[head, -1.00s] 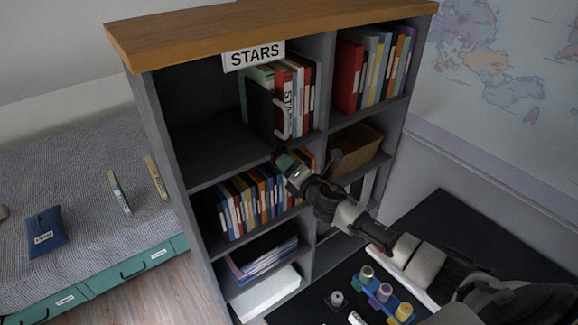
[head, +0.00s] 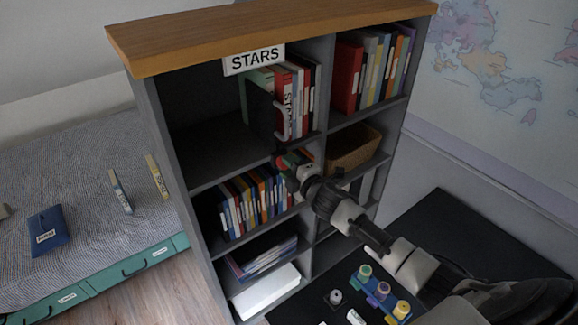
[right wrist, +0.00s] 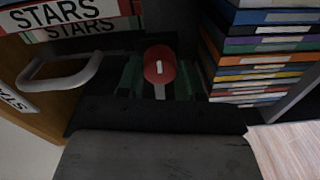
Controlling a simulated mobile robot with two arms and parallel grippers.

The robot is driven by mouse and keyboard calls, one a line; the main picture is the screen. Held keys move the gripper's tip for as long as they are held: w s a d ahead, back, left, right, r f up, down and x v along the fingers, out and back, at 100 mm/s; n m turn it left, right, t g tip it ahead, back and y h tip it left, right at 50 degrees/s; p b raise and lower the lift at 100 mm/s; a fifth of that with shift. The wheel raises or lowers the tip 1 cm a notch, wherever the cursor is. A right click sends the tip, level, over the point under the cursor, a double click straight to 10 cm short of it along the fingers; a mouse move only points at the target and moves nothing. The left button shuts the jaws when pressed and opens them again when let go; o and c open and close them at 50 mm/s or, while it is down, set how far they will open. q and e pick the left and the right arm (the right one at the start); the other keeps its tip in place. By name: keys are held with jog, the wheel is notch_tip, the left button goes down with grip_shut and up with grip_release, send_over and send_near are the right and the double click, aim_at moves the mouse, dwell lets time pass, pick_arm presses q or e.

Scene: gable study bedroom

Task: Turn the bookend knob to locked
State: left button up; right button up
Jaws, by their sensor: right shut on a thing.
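The red round bookend knob (right wrist: 160,66) with a white mark sits between the green-padded fingers of my right gripper (right wrist: 159,76) in the right wrist view. The gripper is shut on it. In the head view my right gripper (head: 289,163) is at the shelf edge just below the dark bookend (head: 262,110). The bookend stands in the upper left compartment, against a row of books. A pale handle (right wrist: 62,76) and STARS labels show beside the knob. The mark's locked or unlocked setting is not readable. My left gripper is not in view.
Books (head: 250,205) fill the compartment below, close to the gripper. A brown basket (head: 353,150) sits in the right middle compartment. Colored pots (head: 380,291) stand on the dark desk (head: 432,225) beneath my right arm. The upper left shelf has bare room.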

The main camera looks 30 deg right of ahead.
dwell(0.6)
jog(key=o, duration=0.9)
jog(key=shift+s+d+r+b, duration=0.1)
jog(key=shift+s+d+b, duration=0.25)
jog(key=shift+s, duration=1.45)
jog(key=shift+s+d+b, duration=0.2)
jog(key=shift+s+b, duration=0.2)
jog(key=shift+s, duration=1.4)
jog(key=shift+s+d+r+b, duration=0.1)
jog(key=shift+s+d+b, duration=0.25)
jog(key=shift+s, duration=1.45)
jog(key=shift+a+f, duration=0.1)
jog(key=shift+a, duration=0.05)
